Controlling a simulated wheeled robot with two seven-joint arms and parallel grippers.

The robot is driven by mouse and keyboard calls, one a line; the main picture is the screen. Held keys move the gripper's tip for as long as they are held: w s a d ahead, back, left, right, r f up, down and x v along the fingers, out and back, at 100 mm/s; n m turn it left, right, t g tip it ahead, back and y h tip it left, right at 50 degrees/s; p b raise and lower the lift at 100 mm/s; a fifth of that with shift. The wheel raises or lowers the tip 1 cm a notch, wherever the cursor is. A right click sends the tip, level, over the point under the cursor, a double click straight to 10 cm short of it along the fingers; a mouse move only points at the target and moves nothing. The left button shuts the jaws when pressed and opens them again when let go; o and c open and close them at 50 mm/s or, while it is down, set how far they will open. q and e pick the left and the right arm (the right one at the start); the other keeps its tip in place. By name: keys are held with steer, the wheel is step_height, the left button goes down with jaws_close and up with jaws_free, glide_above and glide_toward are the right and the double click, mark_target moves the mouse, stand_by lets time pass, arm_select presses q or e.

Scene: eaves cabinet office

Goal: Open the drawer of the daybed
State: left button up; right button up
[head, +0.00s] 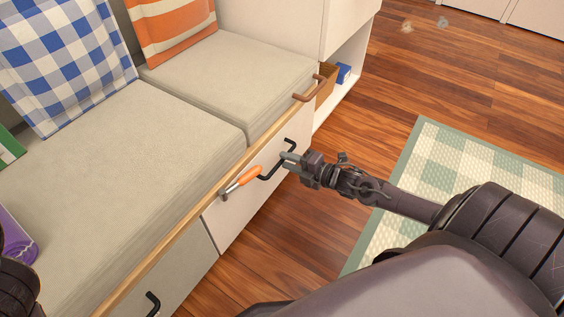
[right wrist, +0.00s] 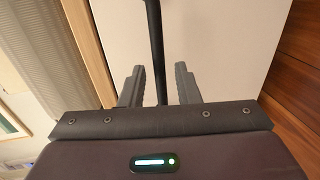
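The daybed (head: 165,275) runs along the left of the head view under grey cushions. Its far white drawer front (head: 245,215) looks flush with the frame and has a black bar handle (head: 266,176). My right gripper (head: 288,160) is at this handle. In the right wrist view the black handle (right wrist: 154,45) runs between the two grey fingers of my right gripper (right wrist: 158,85), which stand apart with gaps on both sides. A nearer drawer front (head: 185,270) has another black handle (head: 152,303). Only a dark part of my left arm shows at the lower left; its fingers are out of view.
A brown handle-shaped piece (head: 310,90) is at the far cushion's edge. An open shelf (head: 340,85) with a blue box stands beyond. Wooden floor and a checked rug (head: 440,170) lie to the right.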

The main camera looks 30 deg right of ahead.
steer(key=shift+b+x, duration=0.4)
steer(key=shift+x, duration=0.9)
jaws_close()
